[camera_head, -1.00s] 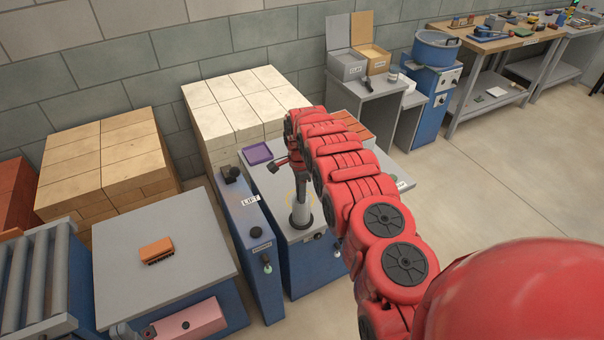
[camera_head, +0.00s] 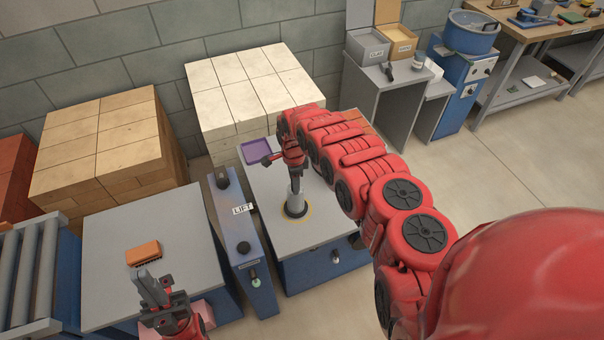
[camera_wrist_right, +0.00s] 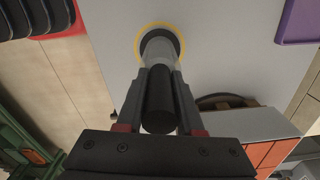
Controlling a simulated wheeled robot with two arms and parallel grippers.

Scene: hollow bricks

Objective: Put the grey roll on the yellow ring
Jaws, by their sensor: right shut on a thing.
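The grey roll (camera_head: 296,189) stands upright, with a dark base at its lower end. The yellow ring (camera_head: 309,211) lies on the grey top of the blue cabinet and shows around that base. In the right wrist view the roll (camera_wrist_right: 160,49) points away from the camera, and the ring (camera_wrist_right: 181,36) encircles its far end. I cannot tell whether the base touches the surface. My right gripper (camera_head: 294,168) is shut on the roll's upper part. My left gripper (camera_head: 157,281) is low at the left, in front of an orange brush; its opening is unclear.
A purple tray (camera_head: 254,151) lies on the cabinet top (camera_head: 318,232) behind the roll. A blue post labelled LIFT (camera_head: 243,235) stands left of it. The orange brush (camera_head: 143,252) lies on a grey table (camera_head: 180,240). Pale blocks (camera_head: 245,105) are stacked behind.

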